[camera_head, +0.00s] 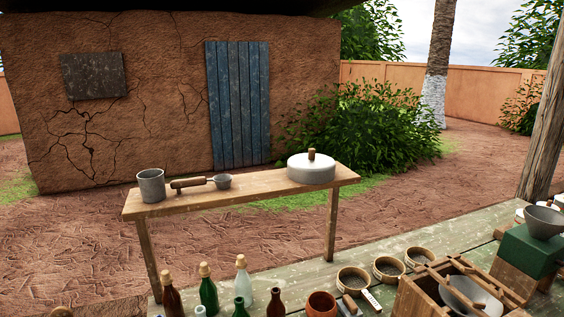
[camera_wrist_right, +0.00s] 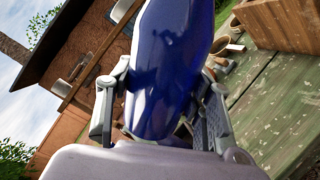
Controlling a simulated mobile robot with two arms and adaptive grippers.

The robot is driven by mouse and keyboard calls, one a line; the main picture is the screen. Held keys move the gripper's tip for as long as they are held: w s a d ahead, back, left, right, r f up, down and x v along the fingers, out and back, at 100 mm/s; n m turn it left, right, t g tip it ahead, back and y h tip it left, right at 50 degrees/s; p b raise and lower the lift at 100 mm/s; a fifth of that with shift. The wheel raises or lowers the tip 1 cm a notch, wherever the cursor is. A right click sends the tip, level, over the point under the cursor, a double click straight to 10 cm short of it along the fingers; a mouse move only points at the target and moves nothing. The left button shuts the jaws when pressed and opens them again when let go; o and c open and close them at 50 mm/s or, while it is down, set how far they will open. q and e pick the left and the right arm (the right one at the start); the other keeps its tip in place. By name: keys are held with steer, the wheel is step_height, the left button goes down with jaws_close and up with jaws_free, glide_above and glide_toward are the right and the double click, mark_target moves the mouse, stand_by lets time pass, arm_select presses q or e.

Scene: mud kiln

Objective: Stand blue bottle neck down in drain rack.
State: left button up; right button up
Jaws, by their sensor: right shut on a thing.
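The blue bottle (camera_wrist_right: 170,45) is glossy and dark blue and shows only in the right wrist view. My right gripper (camera_wrist_right: 164,78) is shut on it, one finger on each side. The bottle runs past the top edge of that view, so I cannot tell which way its neck points. My left gripper is in neither view.
Bottles, including a green one (camera_head: 208,290) and a clear one (camera_head: 246,287), stand along the near table edge. Round sieves (camera_head: 354,278) and a brown pot (camera_head: 321,303) sit beside them. A wooden bench (camera_head: 250,193) behind holds a lidded pot (camera_head: 311,170) and a grey mug (camera_head: 151,185).

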steer(key=m, duration=0.5)
steer(key=shift+r+m, duration=0.1)
steer(key=shift+m, duration=0.3)
steer(key=shift+m, duration=0.9)
steer(key=m+p, duration=0.1)
steer(key=m, duration=0.4)
steer(key=shift+r, duration=0.1)
steer(key=shift+m+p, duration=0.3)
steer(key=shift+m, duration=0.8)
steer(key=m+p, duration=0.2)
steer(key=m, duration=0.4)
steer(key=shift+r+p, duration=0.1)
steer(key=shift+p, duration=0.2)
steer(key=m, duration=0.2)
steer(key=shift+m+p, duration=0.35)
steer(key=shift+m, duration=0.05)
steer(key=shift+f, duration=0.25)
